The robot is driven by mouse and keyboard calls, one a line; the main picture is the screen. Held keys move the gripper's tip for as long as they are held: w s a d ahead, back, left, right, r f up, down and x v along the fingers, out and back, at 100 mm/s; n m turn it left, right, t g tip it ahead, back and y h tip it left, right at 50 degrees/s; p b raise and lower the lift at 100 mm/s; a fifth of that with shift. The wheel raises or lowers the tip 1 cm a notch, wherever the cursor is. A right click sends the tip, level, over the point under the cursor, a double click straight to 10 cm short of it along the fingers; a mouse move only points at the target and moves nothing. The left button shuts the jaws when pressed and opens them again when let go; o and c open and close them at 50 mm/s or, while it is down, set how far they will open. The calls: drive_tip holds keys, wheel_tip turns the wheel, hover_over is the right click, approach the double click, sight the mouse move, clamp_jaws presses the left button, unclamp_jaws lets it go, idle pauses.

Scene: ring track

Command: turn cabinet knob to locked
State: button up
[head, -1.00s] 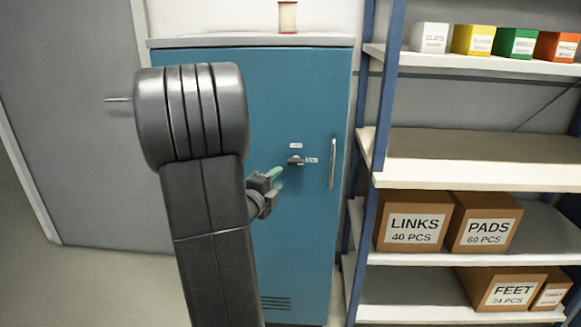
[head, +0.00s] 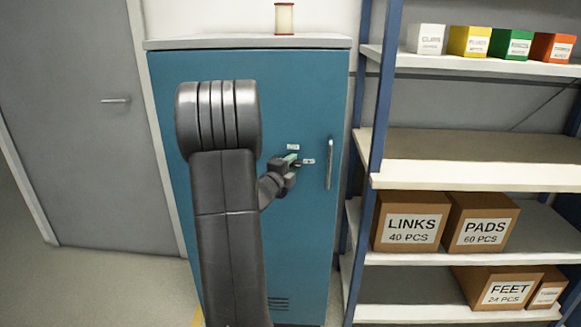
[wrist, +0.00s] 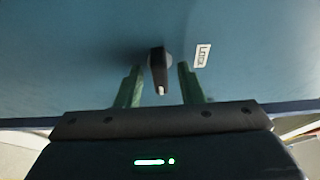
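The blue cabinet (head: 300,230) stands ahead with a vertical handle (head: 329,163) at its right side. Its dark knob (wrist: 157,68) has a light-tipped lever and shows in the wrist view between the two green fingers of my gripper (wrist: 158,88). The fingers are apart, with a gap on each side of the knob. In the head view my gripper (head: 291,162) is at the cabinet door and mostly hides the knob. One small label (head: 293,147) is above the knob and another (head: 308,161) is to its right; the latter's lettering is hard to read.
A spool (head: 284,18) stands on the cabinet top. A shelf rack (head: 470,175) with cardboard boxes and coloured bins is close on the right. A grey door (head: 90,130) is on the left, with clear floor before it.

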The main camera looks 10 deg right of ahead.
clamp_jaws()
drive_tip(key=shift+f+b, duration=0.15)
drive_tip(key=shift+b, duration=0.15)
drive_tip(key=n+b, duration=0.2)
drive_tip(key=n+t+b, duration=0.1)
drive_tip(key=n+b, duration=0.1)
drive_tip(key=b, duration=0.1)
drive_tip(key=n+t+b, duration=0.1)
drive_tip(key=n+b, duration=0.1)
drive_tip(key=shift+f+h+b, duration=0.4)
drive_tip(key=n+t+y+b, duration=0.1)
drive_tip(key=n+b, duration=0.2)
drive_tip(key=n, duration=0.1)
drive_tip(key=n+t+b, duration=0.2)
drive_tip(key=n+b, duration=0.2)
drive_tip(key=shift+s+d+f+y+b, duration=0.1)
drive_tip(key=shift+d+y+b, duration=0.1)
drive_tip(key=shift+y+b, duration=0.15)
drive_tip(key=n+y+b, duration=0.1)
drive_tip(key=n, duration=0.1)
drive_tip(key=n+t+y+b, duration=0.1)
drive_tip(key=n+b, duration=0.1)
drive_tip(key=n, duration=0.1)
drive_tip(key=n+t+y+b, duration=0.1)
drive_tip(key=n+y+b, duration=0.1)
drive_tip(key=n, duration=0.1)
drive_tip(key=shift+d+r, duration=0.1)
drive_tip(key=shift+r, duration=0.15)
drive_tip(key=shift+n, duration=0.3)
